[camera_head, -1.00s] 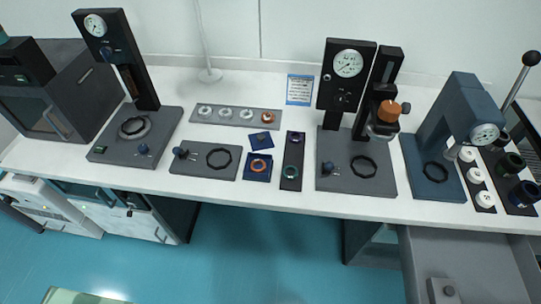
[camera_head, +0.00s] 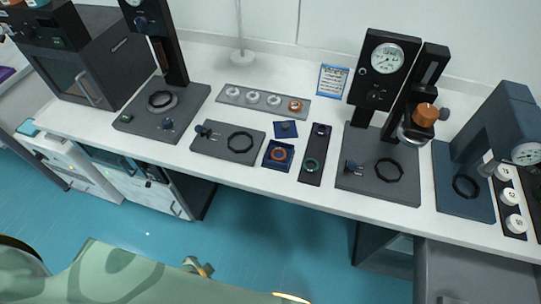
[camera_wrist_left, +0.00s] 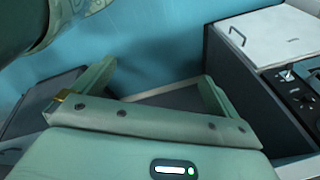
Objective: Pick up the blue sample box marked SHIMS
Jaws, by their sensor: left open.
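No SHIMS marking is readable on either. My left gripper (camera_wrist_left: 157,72) shows in the left wrist view with its two green fingers apart and nothing between them. It is over the floor beside a cabinet, away from the blue box. My right gripper is in neither view.
The white bench (camera_head: 75,121) is crowded. A dark plate with a black ring (camera_head: 240,142) is left of the box and a narrow dark strip (camera_head: 311,177) is right of it. Gauge stands rise behind. An open grey drawer (camera_head: 480,272) juts out at lower right.

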